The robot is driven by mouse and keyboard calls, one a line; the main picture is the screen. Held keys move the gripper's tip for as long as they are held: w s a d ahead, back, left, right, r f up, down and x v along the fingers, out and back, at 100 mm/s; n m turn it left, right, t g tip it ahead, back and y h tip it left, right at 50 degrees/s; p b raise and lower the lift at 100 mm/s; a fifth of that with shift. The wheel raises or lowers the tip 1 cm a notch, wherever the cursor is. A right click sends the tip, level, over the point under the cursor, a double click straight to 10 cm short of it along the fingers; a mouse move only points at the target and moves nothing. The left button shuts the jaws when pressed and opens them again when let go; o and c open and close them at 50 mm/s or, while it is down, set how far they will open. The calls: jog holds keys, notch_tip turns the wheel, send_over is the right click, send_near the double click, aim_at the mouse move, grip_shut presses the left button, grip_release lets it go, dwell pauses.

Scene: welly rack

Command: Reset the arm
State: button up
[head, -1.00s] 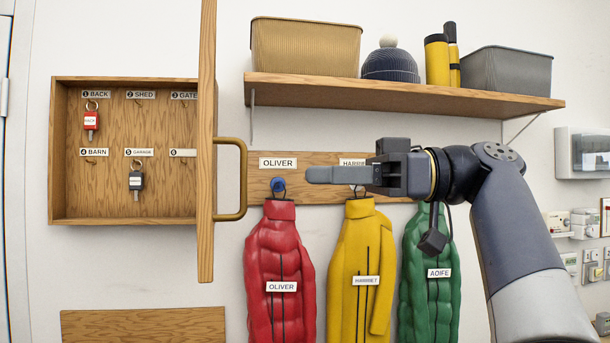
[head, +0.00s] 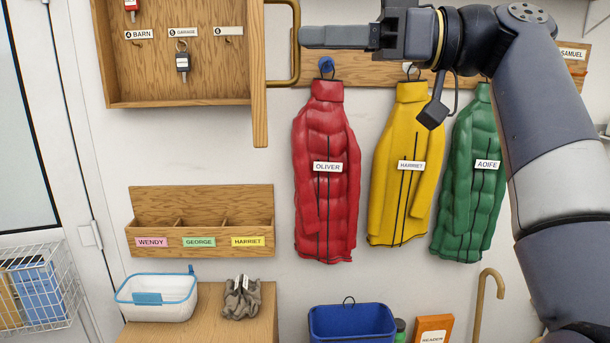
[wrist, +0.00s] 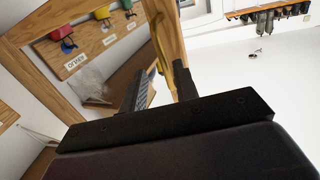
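My gripper (head: 302,37) is at the top of the head view, level and pointing left. Its tip appears right beside the brass handle (head: 296,45) of the open key cabinet door (head: 259,80); I cannot tell from there whether they touch. In the wrist view my gripper (wrist: 160,72) has its two fingers apart, with a clear gap and nothing held between them. The door's wooden edge (wrist: 165,30) shows beyond the fingers. My arm comes in from the right side of the head view.
The key cabinet (head: 180,103) is at upper left. Red (head: 325,200), yellow (head: 405,190) and green (head: 465,200) coats hang below the gripper. A name-labelled wall box (head: 200,205), white tub (head: 157,300) and blue bin (head: 350,325) are lower. White wall lies between.

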jog(key=a, duration=0.4)
jog(key=shift+w, duration=0.2)
jog(key=shift+s+r, duration=0.1)
